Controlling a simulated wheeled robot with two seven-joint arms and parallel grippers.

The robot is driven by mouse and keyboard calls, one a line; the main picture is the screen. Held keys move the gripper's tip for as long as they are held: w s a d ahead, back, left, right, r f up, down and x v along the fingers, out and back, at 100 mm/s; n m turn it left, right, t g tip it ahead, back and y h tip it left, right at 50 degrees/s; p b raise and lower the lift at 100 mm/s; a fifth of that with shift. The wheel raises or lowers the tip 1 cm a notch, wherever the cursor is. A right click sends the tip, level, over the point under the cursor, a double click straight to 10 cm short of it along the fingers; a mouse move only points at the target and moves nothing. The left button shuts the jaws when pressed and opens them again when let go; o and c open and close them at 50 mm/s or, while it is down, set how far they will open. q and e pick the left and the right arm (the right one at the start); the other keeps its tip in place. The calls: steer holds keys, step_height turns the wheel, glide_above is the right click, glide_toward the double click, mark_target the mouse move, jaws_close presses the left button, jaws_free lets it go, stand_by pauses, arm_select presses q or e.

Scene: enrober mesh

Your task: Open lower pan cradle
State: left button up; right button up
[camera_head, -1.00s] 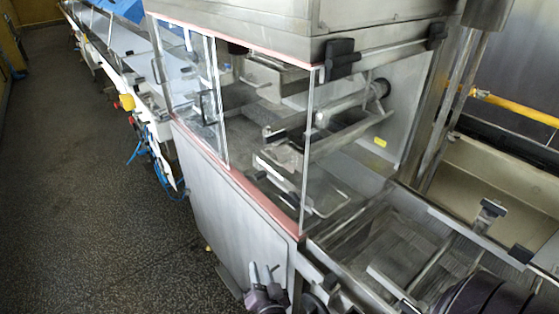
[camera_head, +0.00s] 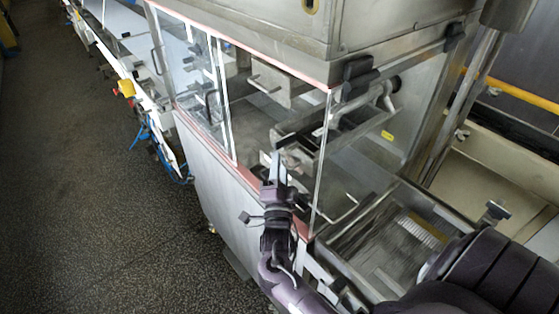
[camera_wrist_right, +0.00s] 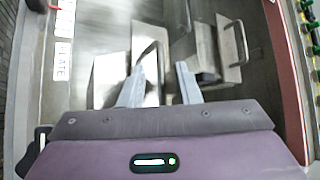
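Inside the clear-walled machine housing, a metal upper cradle (camera_head: 268,85) hangs above lower metal pan parts (camera_head: 345,205) with a bent rod handle. I take these lower parts for the lower pan cradle; my gripper and the clear panel partly hide them. My right gripper (camera_head: 278,168) is at the housing's front corner, fingers pointing at the lower parts. Metal pans with wire handles (camera_wrist_right: 232,45) lie beyond the fingertips, with no clear contact. My left gripper is not in view.
The clear front panel (camera_head: 192,75) and the red-edged sill (camera_head: 225,165) border the inside. A bar with black grips (camera_head: 405,62) crosses the right side. A mesh conveyor bed (camera_head: 385,250) lies at the lower right. The dark floor at left is clear.

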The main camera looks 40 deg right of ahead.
steer(key=shift+w, duration=0.1)
jaws_close()
stand_by(0.4)
